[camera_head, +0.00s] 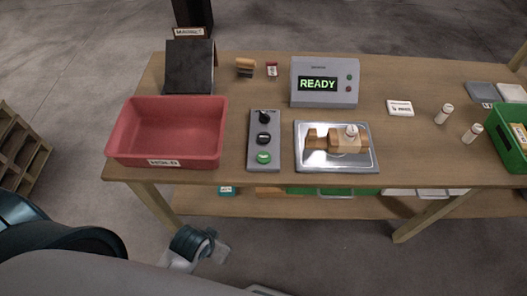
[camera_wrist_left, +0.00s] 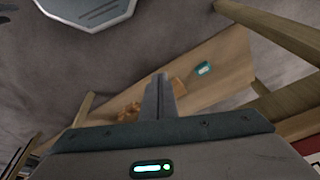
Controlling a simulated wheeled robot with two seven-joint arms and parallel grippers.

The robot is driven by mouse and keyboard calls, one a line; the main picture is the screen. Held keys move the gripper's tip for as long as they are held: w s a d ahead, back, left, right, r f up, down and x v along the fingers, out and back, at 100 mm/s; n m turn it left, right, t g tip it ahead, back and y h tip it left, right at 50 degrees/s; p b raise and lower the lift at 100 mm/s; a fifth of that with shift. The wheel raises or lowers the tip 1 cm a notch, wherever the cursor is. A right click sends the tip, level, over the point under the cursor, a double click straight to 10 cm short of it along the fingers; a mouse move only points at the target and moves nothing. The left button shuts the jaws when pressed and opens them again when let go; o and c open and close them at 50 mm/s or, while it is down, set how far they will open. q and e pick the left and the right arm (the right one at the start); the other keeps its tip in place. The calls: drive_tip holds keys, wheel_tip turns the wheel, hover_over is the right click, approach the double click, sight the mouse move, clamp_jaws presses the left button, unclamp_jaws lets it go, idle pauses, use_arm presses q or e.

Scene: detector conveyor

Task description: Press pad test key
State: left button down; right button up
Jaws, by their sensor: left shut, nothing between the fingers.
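A narrow grey key panel (camera_head: 264,165) lies on the table, with a black knob (camera_head: 266,117) at the back, a black key (camera_head: 263,139) in the middle and a green key (camera_head: 263,157) at the front. Key labels are too small to read. Right of it is a silver pad (camera_head: 318,160) bearing a wooden piece and a small white-topped item. A grey display box (camera_head: 325,84) behind reads READY. My left gripper is low in front of the table, apart from the panel. In the left wrist view its fingers (camera_wrist_left: 158,82) are shut and empty. My right gripper is not seen.
A red bin (camera_head: 214,152) stands left of the panel, near the front edge. A dark sloped block (camera_head: 190,67) stands behind it. White bottles and a green bin (camera_head: 507,145) are at the right. A lower shelf (camera_head: 380,207) runs under the tabletop.

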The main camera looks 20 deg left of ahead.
use_arm(q)
drive_tip(key=w+d+r+m+t+h+p, duration=0.1)
drive_tip(key=w+d+r, duration=0.15)
drive_tip(key=r, duration=0.45)
drive_tip(key=w+d+r+m+t+p, duration=0.1)
drive_tip(key=w+r, duration=0.2)
drive_tip(key=r, duration=0.3)
drive_tip(key=w+d+r+m+t+h, duration=0.1)
drive_tip(key=w+d+r+m+h, duration=0.1)
drive_tip(key=w+d+r+m, duration=0.35)
drive_tip(key=w+d+r+m+t+h, duration=0.1)
drive_tip(key=w+d+r+m+h, duration=0.15)
drive_tip(key=w, duration=0.55)
drive_tip(key=w+a+r+m, duration=0.2)
drive_tip(key=w+a+m, duration=0.2)
drive_tip(key=w+a, duration=0.3)
drive_tip(key=shift+w, duration=0.9)
drive_tip(key=shift+f, duration=0.15)
